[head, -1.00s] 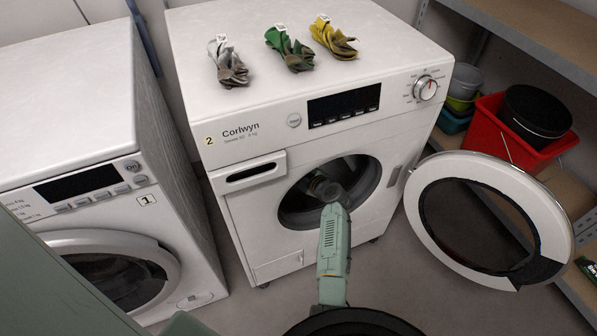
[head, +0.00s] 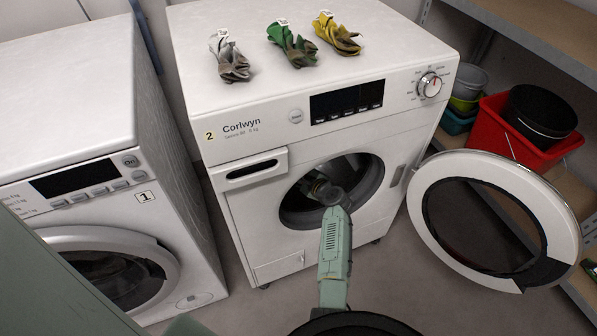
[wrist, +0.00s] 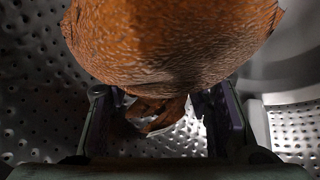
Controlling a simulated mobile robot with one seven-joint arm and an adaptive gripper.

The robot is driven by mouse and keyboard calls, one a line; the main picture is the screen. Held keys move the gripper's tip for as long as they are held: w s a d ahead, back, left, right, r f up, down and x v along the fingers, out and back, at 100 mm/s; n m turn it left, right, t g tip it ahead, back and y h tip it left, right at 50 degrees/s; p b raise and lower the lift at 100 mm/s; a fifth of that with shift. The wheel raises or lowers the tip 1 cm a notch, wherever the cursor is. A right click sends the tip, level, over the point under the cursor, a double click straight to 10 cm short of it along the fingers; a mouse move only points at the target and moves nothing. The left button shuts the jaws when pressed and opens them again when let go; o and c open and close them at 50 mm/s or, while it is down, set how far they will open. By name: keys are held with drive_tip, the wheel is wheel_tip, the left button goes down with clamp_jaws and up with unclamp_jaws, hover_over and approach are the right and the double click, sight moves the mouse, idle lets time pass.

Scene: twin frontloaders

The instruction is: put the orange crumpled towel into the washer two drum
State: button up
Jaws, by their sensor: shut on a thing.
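The orange towel (wrist: 170,40) fills the upper middle of the wrist view, with a crumpled end hanging down between the fingers. My gripper (wrist: 165,115) is shut on it, inside the perforated metal drum (wrist: 35,95). In the head view washer two (head: 235,185) has a "2" label and its round door (head: 435,215) stands wide open to the right. My arm reaches into the drum opening (head: 365,180). The towel and my fingertips are hidden there in the head view.
Washer one (head: 65,120) stands at left with its door shut. Grey (head: 230,65), green (head: 292,46) and yellow (head: 336,36) crumpled cloths lie on top of washer two. A red bucket (head: 515,140) and shelves are at right. The open door occupies space beside the opening.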

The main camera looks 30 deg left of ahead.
drive_tip(key=shift+f+b, duration=0.4)
drive_tip(key=shift+f, duration=0.2)
drive_tip(key=o, duration=1.4)
drive_tip(key=shift+r, duration=0.15)
wheel_tip(320, 180, up, 10)
drive_tip(key=shift+r, duration=0.1)
